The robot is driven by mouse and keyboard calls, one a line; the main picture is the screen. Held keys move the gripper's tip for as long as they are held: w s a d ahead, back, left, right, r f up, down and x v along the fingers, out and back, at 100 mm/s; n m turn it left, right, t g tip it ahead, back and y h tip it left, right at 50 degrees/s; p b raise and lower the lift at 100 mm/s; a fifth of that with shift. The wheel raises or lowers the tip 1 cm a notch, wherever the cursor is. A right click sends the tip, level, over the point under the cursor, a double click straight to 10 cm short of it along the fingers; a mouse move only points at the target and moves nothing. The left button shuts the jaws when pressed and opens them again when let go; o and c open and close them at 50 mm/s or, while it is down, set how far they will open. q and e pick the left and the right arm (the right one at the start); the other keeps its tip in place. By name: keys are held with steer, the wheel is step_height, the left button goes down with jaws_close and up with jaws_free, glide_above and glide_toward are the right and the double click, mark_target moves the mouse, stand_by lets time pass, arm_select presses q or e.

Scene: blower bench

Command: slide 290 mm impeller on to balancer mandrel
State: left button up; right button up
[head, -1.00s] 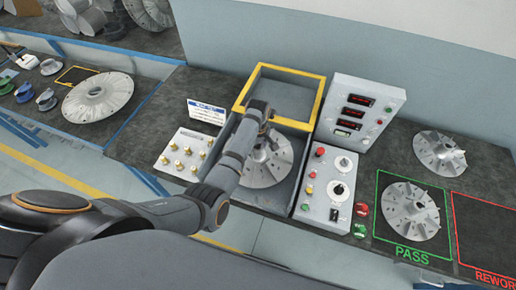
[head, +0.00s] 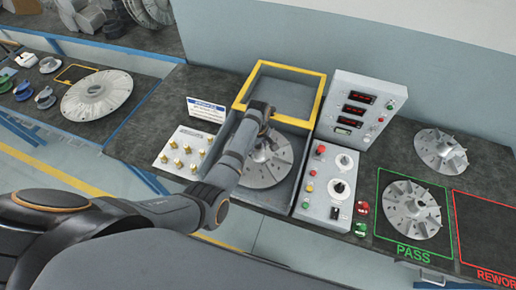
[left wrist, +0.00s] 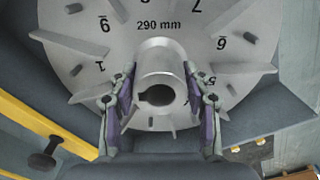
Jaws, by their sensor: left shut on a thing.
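The grey finned impeller (head: 270,168) is in the grey balancer bay in the head view, partly hidden by my left arm. In the left wrist view the impeller (left wrist: 155,22) fills the top, marked "290 mm" with numbered fins. My left gripper (left wrist: 162,105) is shut on its hub (left wrist: 165,62), one finger on each side. The hub's bore faces the wrist camera and has a notch at one side. In the head view the gripper's fingers are hidden by the arm. I cannot make out the mandrel or whether the impeller is around it. My right gripper is in neither view.
A yellow-edged frame (head: 233,104) stands behind the bay. A control box (head: 327,186) and a display cabinet (head: 390,93) stand at its right, a weight block (head: 184,152) at its left. Other impellers sit on the PASS area (head: 408,210), behind it (head: 440,150) and at far left (head: 105,95).

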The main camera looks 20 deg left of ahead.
arm_select(q)
steer(key=shift+f+b, duration=0.8)
steer(key=shift+f, duration=0.75)
stand_by(0.8)
steer(key=o, duration=1.3)
steer(key=shift+c, duration=0.2)
steer(key=shift+r, duration=0.1)
step_height(320, 180, up, 12)
